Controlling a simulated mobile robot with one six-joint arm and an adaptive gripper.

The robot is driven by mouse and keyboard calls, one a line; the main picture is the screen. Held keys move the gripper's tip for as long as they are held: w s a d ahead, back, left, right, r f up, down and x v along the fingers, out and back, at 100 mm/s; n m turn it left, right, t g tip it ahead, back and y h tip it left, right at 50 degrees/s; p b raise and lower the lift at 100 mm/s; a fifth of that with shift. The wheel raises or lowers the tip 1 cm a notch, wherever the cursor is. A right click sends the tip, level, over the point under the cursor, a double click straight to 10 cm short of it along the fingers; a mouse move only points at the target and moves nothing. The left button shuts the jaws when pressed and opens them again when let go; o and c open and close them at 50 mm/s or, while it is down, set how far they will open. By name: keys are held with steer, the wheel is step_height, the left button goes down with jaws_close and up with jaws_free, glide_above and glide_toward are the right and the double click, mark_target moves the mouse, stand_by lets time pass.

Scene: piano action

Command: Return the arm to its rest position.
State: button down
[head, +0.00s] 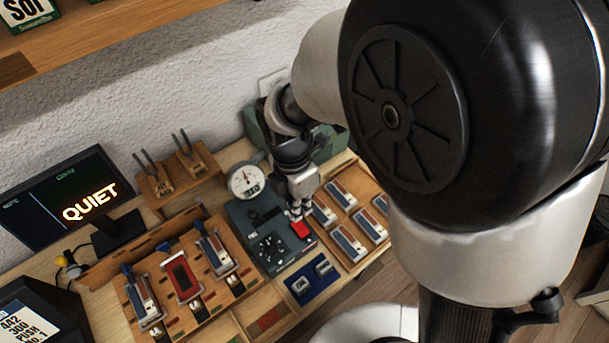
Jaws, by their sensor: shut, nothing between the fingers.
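My arm reaches down from the upper right of the head view, its large black joint close to the camera. My gripper (296,212) is small in the view and points down at the right edge of a dark device (254,229) with a dial gauge. A red block or button (300,230) shows just below the fingertips. I cannot tell whether the fingers touch it. The fingers are shut with nothing between them.
A wooden rack (203,285) holds several key modules. A tray (376,254) of similar modules lies right of the device. A blue mat (312,279) with small metal parts lies in front. A screen (62,200) reads QUIET. Tuning forks (150,172) stand behind.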

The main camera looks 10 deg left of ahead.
steer(key=w+d+r+m+t+y+b, duration=0.1)
steer(key=d+r+m+b, duration=0.1)
steer(key=d+r+m, duration=0.45)
steer(key=s+d+r+m+t+b, duration=0.1)
steer(key=s+d+r+m+t, duration=0.1)
steer(key=d+m, duration=0.6)
steer(key=s+d+r+m+t+b, duration=0.2)
steer(key=s+d+r+m, duration=0.2)
steer(key=m, duration=0.9)
steer(key=s+d, duration=0.3)
steer(key=shift+d+r+t, duration=0.2)
steer(key=shift+d+t, duration=0.1)
steer(key=shift+d, duration=0.1)
steer(key=shift+s+a, duration=0.1)
steer(key=shift+a, duration=0.05)
